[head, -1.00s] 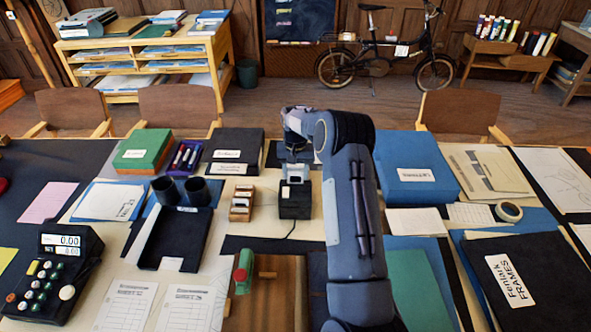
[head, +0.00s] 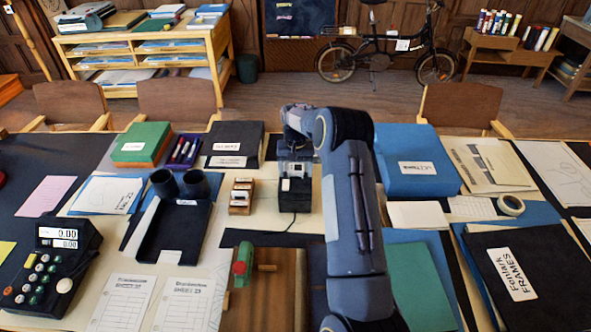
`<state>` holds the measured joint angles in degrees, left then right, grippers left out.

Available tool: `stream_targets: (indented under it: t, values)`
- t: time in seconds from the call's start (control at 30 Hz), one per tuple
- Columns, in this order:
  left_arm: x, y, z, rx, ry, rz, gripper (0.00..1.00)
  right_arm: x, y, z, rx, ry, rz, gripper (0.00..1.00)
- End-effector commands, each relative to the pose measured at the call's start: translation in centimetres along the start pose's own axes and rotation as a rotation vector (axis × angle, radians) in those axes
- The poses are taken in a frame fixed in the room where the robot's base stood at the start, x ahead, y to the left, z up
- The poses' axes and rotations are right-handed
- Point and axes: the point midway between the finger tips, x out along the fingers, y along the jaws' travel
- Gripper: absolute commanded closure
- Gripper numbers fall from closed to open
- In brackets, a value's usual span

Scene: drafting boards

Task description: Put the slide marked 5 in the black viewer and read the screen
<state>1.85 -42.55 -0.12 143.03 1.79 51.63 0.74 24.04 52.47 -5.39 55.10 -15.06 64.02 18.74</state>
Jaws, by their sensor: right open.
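The black viewer (head: 294,201) stands upright on the table's middle, with a cable at its front. My right gripper (head: 297,177) is open, pointing down right over the viewer's top. A small pale piece shows between the fingers and the viewer; I cannot tell whether it is a slide or part of the gripper. A small wooden rack (head: 240,207) with slides stands left of the viewer; their marks are too small to read. The viewer's screen cannot be made out. My left gripper is not in view.
A black tray (head: 172,232) and dark cups (head: 196,183) stand left of the rack. A black box (head: 236,138) is behind it. A blue box (head: 415,160) is right of my right arm.

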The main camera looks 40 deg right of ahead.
Motion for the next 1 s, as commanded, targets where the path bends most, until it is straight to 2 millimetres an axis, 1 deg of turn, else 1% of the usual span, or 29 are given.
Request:
stream_targets:
  t: [0.13,0.23,0.5,0.63,0.8,1.0]
  values:
    - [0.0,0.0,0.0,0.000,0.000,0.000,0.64,-0.1,0.0,0.0,0.000,0.001,0.000,0.27]
    - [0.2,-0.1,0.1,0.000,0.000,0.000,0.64,-0.9,0.0,-0.1,0.000,0.003,-0.001,0.27]
    - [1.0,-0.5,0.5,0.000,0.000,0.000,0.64,-5.4,0.0,-0.1,0.000,0.004,-0.001,0.27]
    - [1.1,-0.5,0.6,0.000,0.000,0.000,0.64,-7.0,0.0,-0.1,0.000,0.003,-0.001,0.27]
    - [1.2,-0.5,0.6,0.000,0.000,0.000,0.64,-7.8,0.0,0.0,0.000,0.001,0.000,0.27]
    - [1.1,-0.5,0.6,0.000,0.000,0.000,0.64,-7.8,0.0,0.0,0.000,0.000,0.000,0.27]
